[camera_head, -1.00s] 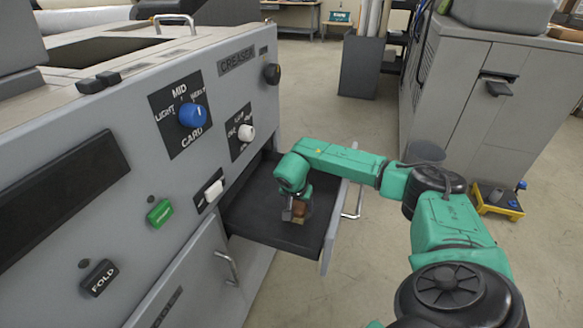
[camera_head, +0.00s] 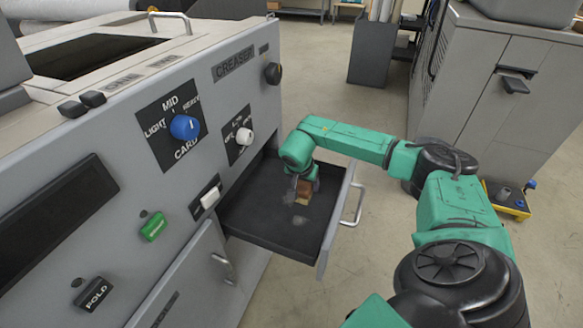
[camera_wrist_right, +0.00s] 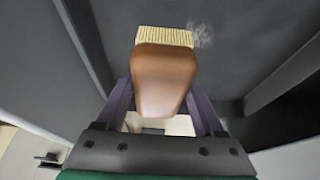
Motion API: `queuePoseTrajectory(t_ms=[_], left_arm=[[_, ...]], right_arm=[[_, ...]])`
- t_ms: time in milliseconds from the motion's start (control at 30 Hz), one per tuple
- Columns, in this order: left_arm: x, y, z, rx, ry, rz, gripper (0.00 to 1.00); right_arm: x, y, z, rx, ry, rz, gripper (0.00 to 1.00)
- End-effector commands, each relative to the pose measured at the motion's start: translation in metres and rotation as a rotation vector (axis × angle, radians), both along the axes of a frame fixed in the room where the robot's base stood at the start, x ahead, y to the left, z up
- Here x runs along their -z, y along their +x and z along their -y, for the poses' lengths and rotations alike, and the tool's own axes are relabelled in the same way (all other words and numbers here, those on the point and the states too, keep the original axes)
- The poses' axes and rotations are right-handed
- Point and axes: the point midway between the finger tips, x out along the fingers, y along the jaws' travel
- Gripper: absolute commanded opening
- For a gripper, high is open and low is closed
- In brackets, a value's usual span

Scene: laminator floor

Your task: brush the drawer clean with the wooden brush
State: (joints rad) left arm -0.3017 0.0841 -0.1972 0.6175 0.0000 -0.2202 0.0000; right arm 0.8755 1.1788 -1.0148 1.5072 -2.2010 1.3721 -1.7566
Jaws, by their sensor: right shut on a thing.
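The open drawer (camera_head: 262,228) juts from the grey creaser, its dark floor bare but for pale grey dust smudges (camera_head: 298,220). My right gripper (camera_head: 302,186) is down inside the drawer, shut on the wooden brush (camera_head: 305,189). In the right wrist view the brush (camera_wrist_right: 164,78) has a brown handle between the two fingers and pale bristles (camera_wrist_right: 164,37) pointing to the drawer floor. A dust smudge (camera_wrist_right: 200,35) lies just right of the bristles. Whether the bristles touch the floor I cannot tell. My left gripper is out of view.
The creaser's front (camera_head: 130,200) carries a blue knob (camera_head: 185,127), a white knob (camera_head: 244,136) and a green button (camera_head: 153,226). The drawer's handle (camera_head: 356,205) sticks out right. A grey cabinet (camera_head: 490,85) stands beyond my arm. Open floor lies between.

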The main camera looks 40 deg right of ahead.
Motion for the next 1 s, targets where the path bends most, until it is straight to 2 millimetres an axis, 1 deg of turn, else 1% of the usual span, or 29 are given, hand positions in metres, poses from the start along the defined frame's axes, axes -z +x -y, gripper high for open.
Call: queuePoseTrajectory(t_ms=[33, 200, 333, 667, 1000], left_arm=[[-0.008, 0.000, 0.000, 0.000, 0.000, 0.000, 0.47], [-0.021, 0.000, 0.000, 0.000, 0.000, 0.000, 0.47], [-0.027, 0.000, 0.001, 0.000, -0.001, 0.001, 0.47], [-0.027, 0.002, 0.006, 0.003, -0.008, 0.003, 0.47], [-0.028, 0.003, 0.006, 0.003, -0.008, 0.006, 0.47]], right_arm=[[-0.009, 0.000, 0.000, 0.002, 0.000, 0.001, 0.18], [-0.024, -0.001, 0.001, 0.007, 0.000, 0.001, 0.18], [-0.032, -0.002, 0.001, 0.011, 0.000, 0.000, 0.18], [-0.033, -0.003, 0.002, 0.012, 0.000, 0.000, 0.18], [-0.033, -0.003, 0.000, 0.003, -0.001, 0.000, 0.18]])
